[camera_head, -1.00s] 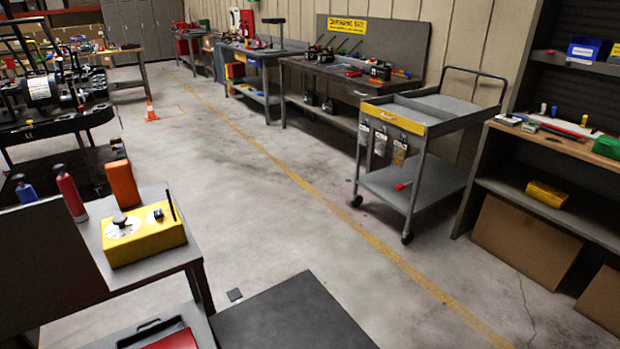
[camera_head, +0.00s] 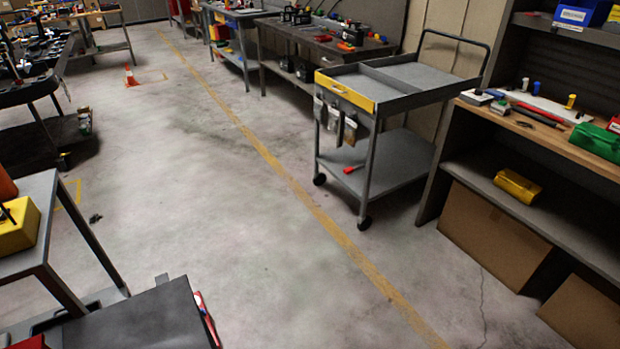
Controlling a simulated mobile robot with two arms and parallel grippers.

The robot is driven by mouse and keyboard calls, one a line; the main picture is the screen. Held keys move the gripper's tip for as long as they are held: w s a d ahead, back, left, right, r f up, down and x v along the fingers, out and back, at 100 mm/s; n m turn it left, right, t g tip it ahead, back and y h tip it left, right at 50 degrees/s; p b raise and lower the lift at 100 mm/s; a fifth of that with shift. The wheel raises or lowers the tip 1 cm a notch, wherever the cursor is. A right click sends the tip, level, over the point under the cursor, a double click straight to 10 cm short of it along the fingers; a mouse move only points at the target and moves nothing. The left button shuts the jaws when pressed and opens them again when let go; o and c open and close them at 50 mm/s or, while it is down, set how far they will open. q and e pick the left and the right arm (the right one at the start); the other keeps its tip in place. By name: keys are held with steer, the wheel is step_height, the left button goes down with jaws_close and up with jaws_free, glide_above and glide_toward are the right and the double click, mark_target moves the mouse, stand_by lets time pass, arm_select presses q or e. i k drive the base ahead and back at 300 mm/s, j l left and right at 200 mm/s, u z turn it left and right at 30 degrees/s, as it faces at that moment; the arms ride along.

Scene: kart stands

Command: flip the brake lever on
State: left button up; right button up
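A yellow box (camera_head: 18,232) on a grey table is cut off by the left edge of the head view. Only its right part shows. A thin dark stick (camera_head: 8,213) stands at the box and may be a lever, but too little of it shows to tell its position. No other brake lever can be made out. Neither of my grippers is in view.
The grey table (camera_head: 38,190) stands at the left. A grey cart (camera_head: 385,185) with a yellow front stands at the right, before a shelf unit (camera_head: 545,215). A workbench (camera_head: 330,50) is at the back. An orange cone (camera_head: 130,76) stands far left. The middle floor is clear.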

mark_target(350, 169)
steer(key=i+l, duration=0.1)
steer(key=l, duration=0.25)
steer(key=i+l, duration=0.1)
steer(key=l, duration=0.55)
steer(key=i+l, duration=0.7)
steer(key=i+j, duration=0.25)
steer(key=i, duration=0.3)
steer(key=i+j+u, duration=0.15)
steer(key=i, duration=0.35)
steer(key=i+j, duration=0.25)
steer(key=i, duration=0.3)
steer(key=i+j, duration=0.1)
steer(key=j, duration=0.25)
steer(key=i+j, duration=0.15)
steer(key=j, duration=0.2)
steer(key=i+j+u, duration=0.1)
steer(key=j, duration=0.25)
